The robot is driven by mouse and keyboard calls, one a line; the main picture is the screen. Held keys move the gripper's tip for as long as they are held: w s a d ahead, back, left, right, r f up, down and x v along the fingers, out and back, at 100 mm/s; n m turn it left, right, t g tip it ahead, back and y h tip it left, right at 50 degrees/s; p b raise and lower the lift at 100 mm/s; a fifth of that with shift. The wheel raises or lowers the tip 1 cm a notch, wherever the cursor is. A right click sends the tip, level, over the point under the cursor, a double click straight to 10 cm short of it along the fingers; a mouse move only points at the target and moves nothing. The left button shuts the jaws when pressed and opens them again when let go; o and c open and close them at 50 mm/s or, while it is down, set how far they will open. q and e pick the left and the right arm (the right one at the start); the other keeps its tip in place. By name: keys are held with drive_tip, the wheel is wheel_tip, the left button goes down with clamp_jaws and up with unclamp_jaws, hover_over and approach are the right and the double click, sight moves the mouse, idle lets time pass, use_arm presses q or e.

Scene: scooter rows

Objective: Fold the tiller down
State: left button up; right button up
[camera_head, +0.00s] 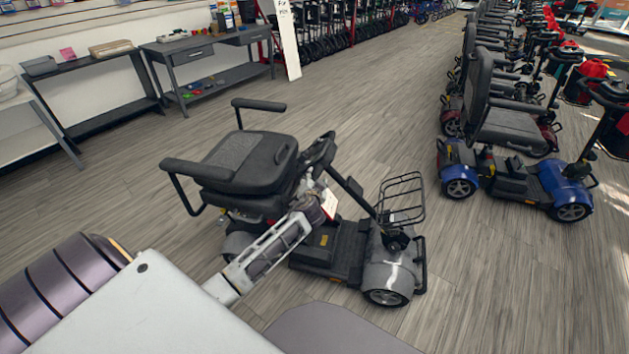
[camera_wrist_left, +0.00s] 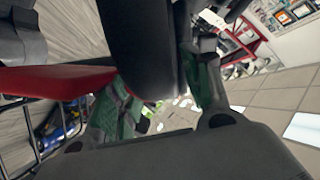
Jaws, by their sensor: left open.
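A grey mobility scooter (camera_head: 395,270) stands on the floor in the middle of the head view. Its tiller (camera_head: 352,188) leans back from the front toward the black seat (camera_head: 245,160), with the handlebar head (camera_head: 320,150) close to the seat's edge. My left gripper (camera_head: 322,192) is beside the tiller, below its head; my forearm partly hides the deck. In the left wrist view the green-padded fingers (camera_wrist_left: 155,100) are apart. A black rounded part (camera_wrist_left: 140,50) reaches down toward the space between them; I cannot tell whether they touch it. My right gripper is out of view.
A wire basket (camera_head: 402,195) is on the scooter's front. A blue scooter (camera_head: 515,180) and a row of others stand to the right. Grey tables (camera_head: 205,75) line the left wall. The floor (camera_head: 345,110) behind the scooter is clear.

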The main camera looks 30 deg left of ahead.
use_arm(q)
drive_tip(key=shift+w+a+f, duration=0.1)
drive_tip(key=shift+w+a, duration=0.1)
drive_tip(key=shift+w, duration=0.15)
